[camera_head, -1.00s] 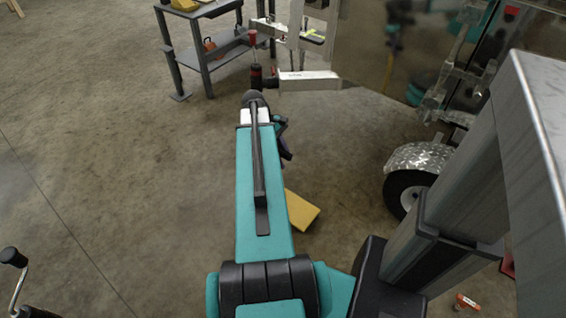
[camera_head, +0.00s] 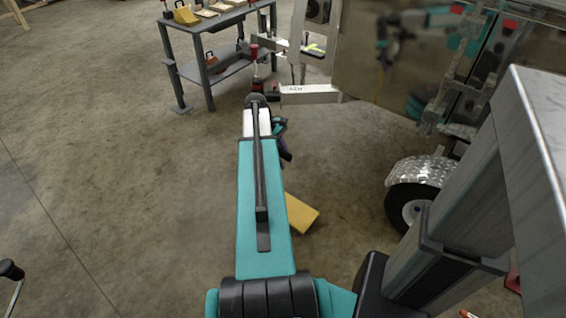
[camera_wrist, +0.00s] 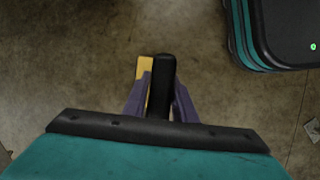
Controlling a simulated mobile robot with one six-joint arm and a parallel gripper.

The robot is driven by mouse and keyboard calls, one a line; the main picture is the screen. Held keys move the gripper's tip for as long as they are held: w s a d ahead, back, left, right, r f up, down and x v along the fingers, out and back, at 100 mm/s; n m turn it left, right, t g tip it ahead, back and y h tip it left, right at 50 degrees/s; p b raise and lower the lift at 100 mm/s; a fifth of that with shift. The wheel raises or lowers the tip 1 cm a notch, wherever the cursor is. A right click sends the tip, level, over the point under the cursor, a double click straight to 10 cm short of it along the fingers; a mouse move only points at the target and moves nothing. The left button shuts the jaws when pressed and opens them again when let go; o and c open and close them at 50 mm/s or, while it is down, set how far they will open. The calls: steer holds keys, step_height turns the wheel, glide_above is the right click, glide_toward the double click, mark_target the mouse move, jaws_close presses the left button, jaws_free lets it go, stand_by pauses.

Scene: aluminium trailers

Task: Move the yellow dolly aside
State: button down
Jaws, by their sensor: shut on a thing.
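The yellow dolly (camera_head: 303,214) shows as a yellow block low on the floor, just right of my arm in the head view. Part of it is hidden behind the arm. In the wrist view, a strip of yellow (camera_wrist: 144,67) shows beyond the fingers, beside a black upright piece. My gripper (camera_wrist: 160,100) has purple fingers, shut around this black piece, which appears to be the dolly's handle. In the head view my gripper (camera_head: 285,152) is mostly hidden by the arm. Whether the dolly touches the floor is hard to tell.
A trailer wheel with a metal fender (camera_head: 422,170) stands to the right. The trailer's coupling and jack (camera_head: 310,94) are ahead of my arm. A grey workbench (camera_head: 210,70) stands at the back left.

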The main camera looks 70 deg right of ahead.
steer(key=shift+d, duration=0.2)
stand_by(0.3)
steer(key=shift+f+b, duration=0.4)
steer(key=shift+f, duration=1.2)
steer(key=c, duration=1.5)
jaws_free()
steer(key=shift+a+f, duration=0.15)
steer(key=shift+f, duration=0.05)
steer(key=shift+o, duration=0.2)
steer(key=shift+w+r, duration=0.1)
steer(key=shift+r, duration=0.05)
steer(key=p+v, duration=0.2)
steer(key=v, duration=1)
